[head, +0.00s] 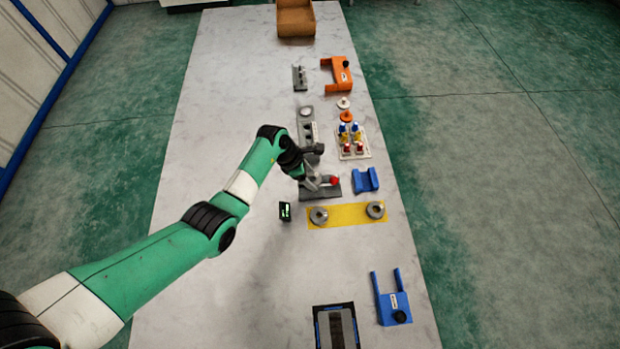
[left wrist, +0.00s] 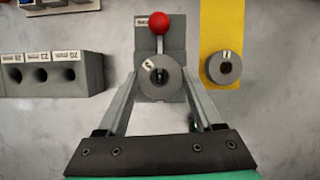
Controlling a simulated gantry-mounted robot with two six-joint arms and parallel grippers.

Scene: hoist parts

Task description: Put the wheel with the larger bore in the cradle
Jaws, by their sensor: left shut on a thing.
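My left gripper (head: 311,183) is shut on a grey wheel (left wrist: 160,78) with a small label, held between its fingertips in the left wrist view. It is over or beside the grey fixture (head: 320,193) with a red knob (left wrist: 159,22); exact contact is unclear. Two more grey wheels lie on the yellow mat (head: 346,214): one at its left end (head: 319,215), one at its right end (head: 375,209). The left one, with a dark bore, also shows in the left wrist view (left wrist: 223,67). The blue notched block (head: 365,180), which looks like the cradle, appears empty. My right gripper is out of view.
A grey block with labelled holes (left wrist: 50,75) stands beside the fixture. A small black display (head: 285,211) is near the mat. A pegged board (head: 352,142), orange bracket (head: 338,75), blue bracket (head: 392,300) and dark tray (head: 319,343) line the right side. The table's left half is clear.

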